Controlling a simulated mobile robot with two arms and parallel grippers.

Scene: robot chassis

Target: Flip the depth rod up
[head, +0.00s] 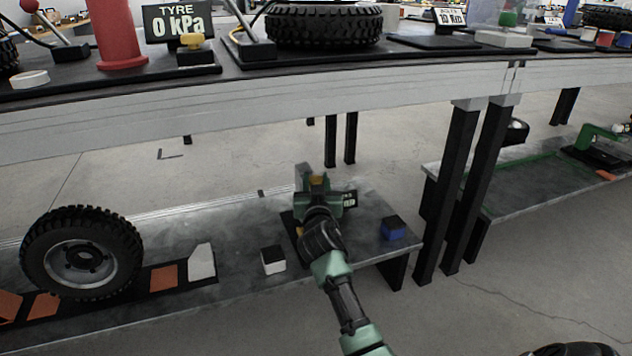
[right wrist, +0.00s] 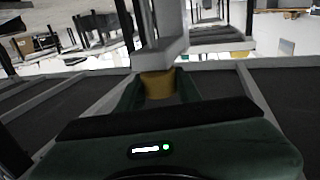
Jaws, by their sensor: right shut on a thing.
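In the right wrist view the grey rod (right wrist: 163,45) stands roughly upright above a yellow collar (right wrist: 157,84), straight ahead of my gripper. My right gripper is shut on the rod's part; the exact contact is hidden. My left gripper is out of view.
A white-topped block (head: 273,260) and a blue block (head: 393,228) flank the device on the low bench (head: 230,285). A tyre (head: 82,252) stands at the left.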

